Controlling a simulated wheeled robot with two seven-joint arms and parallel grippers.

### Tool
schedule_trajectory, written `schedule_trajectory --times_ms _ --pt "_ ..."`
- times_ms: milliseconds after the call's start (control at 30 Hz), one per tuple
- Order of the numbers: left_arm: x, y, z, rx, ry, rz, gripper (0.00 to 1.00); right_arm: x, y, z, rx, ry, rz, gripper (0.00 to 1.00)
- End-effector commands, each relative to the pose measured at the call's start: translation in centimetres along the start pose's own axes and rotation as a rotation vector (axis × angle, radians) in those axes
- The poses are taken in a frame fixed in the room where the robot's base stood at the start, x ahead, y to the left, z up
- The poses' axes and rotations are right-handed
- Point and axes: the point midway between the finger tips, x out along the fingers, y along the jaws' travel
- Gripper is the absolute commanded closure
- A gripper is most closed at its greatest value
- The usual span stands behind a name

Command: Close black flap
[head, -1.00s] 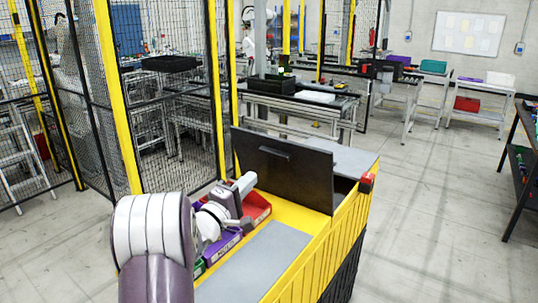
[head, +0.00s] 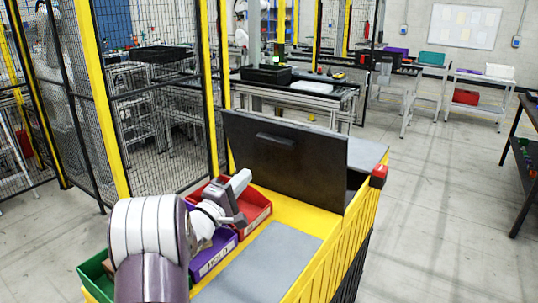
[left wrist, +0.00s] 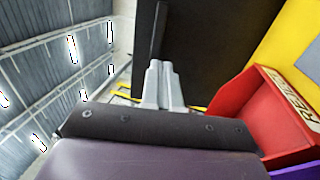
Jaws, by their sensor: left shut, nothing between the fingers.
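The black flap (head: 290,165) stands raised, nearly upright, on the yellow cart in the head view, with a handle (head: 275,140) on its face. In the left wrist view the flap (left wrist: 220,50) fills the upper middle and right. My left gripper (head: 244,180) is shut and empty, in front of the flap's lower left part, over the red bin. In the left wrist view its fingers (left wrist: 163,70) are together and point towards the flap's edge side. I cannot tell whether they touch it. My right gripper is not in view.
The yellow cart (head: 315,218) has a grey top panel (head: 262,262). A red bin (head: 258,213), a purple bin (head: 217,257) and a green bin (head: 92,272) stand along its left side. A mesh fence with yellow posts (head: 103,100) is behind. Open floor lies to the right.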

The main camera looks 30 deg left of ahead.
Motion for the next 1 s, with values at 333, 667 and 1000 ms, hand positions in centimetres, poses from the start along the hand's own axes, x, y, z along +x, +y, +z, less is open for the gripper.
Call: schedule_trajectory --times_ms 333,667,1000 --pt "7.6 0.6 0.1 0.000 -0.003 0.001 1.00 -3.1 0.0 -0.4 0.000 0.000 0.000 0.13" --pt "12.2 0.4 0.0 0.000 0.000 0.002 1.00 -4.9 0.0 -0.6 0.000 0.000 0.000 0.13" --pt "12.5 0.1 0.0 0.000 0.000 0.001 1.00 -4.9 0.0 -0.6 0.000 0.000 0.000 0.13"
